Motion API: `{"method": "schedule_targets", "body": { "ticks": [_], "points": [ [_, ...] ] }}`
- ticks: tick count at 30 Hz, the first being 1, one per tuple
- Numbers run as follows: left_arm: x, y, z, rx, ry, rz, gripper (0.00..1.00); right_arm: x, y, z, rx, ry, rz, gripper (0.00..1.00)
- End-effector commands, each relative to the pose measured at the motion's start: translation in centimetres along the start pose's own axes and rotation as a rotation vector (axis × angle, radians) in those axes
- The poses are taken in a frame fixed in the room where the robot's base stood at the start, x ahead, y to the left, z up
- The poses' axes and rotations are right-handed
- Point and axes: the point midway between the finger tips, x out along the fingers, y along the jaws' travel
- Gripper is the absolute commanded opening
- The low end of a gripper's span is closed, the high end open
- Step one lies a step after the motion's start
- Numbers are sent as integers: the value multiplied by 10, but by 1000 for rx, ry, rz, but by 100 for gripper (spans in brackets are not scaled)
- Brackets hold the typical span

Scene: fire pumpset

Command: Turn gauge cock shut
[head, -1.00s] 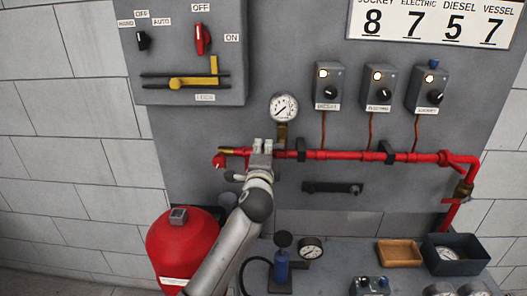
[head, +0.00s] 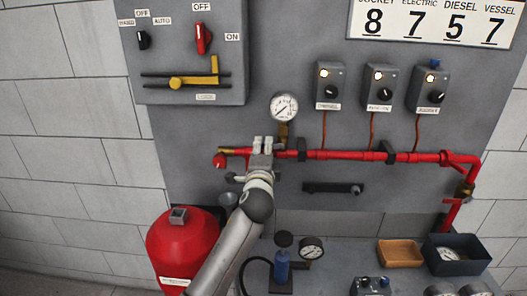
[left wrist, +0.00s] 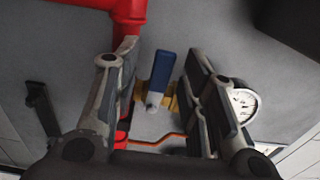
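The gauge cock (left wrist: 163,78) shows in the left wrist view as a blue lever on a brass body. In the head view, its brass stem (head: 283,134) is below the round white gauge (head: 284,107); the gauge also shows in the left wrist view (left wrist: 243,103). My left gripper (head: 262,143) is at the red pipe, just left of and below the gauge. In the left wrist view its fingers (left wrist: 156,95) are apart, with the blue lever seen between them and no clear contact. The lever is hidden in the head view. My right gripper is out of view.
The red pipe (head: 345,155) runs across the grey panel, with black clamps on it. A black bar (head: 333,188) is mounted below it. A red vessel (head: 183,248) stands at lower left. A blue bottle (head: 282,265), wooden tray (head: 400,252) and dark bin (head: 436,265) are on the bench.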

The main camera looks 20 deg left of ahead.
Motion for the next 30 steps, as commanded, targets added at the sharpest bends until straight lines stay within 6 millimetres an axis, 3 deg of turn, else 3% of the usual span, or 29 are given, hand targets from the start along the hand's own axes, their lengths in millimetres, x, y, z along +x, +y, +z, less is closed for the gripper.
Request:
{"method": "schedule_targets", "body": {
  "ticks": [8,21,30],
  "points": [
    [-10,0,0,2,1,-1,38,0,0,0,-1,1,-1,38],
    [-90,1,0,0,1,0,38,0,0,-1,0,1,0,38],
    [-119,0,0,0,0,0,38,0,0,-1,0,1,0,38]
  ]
}}
